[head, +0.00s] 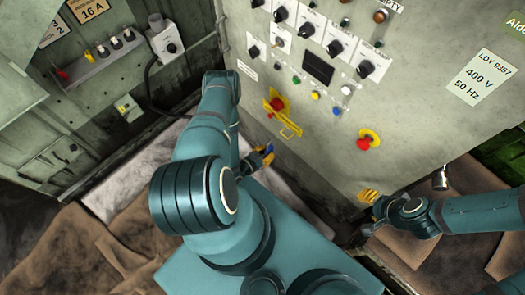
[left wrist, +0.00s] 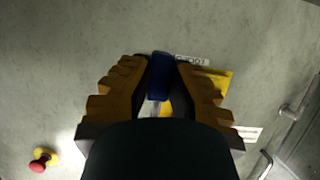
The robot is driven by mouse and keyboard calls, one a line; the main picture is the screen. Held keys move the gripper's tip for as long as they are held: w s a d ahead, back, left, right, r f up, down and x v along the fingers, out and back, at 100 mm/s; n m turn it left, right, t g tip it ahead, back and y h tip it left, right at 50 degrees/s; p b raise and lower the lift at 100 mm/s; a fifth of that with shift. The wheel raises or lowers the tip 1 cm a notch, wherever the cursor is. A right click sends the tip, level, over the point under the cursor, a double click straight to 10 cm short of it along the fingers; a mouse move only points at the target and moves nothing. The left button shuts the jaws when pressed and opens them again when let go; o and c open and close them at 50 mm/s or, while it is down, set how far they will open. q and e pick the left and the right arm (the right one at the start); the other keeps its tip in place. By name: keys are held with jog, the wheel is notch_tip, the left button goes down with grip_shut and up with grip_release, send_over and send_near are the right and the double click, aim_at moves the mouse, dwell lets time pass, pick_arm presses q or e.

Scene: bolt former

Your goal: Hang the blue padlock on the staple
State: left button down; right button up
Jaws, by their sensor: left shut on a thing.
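The blue padlock (head: 269,149) is held in my left gripper (head: 263,155), low in front of the grey panel. In the left wrist view the padlock (left wrist: 160,76) sits between the two orange-brown fingers of my left gripper (left wrist: 162,85), which is shut on it. A bit of pale metal, seemingly its shackle, shows below the blue body. The yellow staple fitting (head: 290,129) is on the panel by a red knob, up and right of the padlock. In the left wrist view yellow fitting (left wrist: 216,80) shows partly behind the padlock and fingers. My right gripper (head: 368,196) is lower right; its fingertips are unclear.
The grey panel (head: 420,110) carries knobs, buttons and a dark display (head: 318,67). A red emergency button (head: 368,140) on yellow sticks out right of the staple fitting. A switch box (head: 165,42) with a cable stands at upper left. Brown cloth (head: 60,250) covers the floor.

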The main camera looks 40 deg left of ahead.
pick_arm(q)
jog(key=b+x, duration=0.4)
jog(key=x, duration=0.4)
jog(key=shift+w, duration=0.2)
dwell(0.7)
jog(key=c, duration=1)
grip_release()
jog(key=shift+o, duration=0.2)
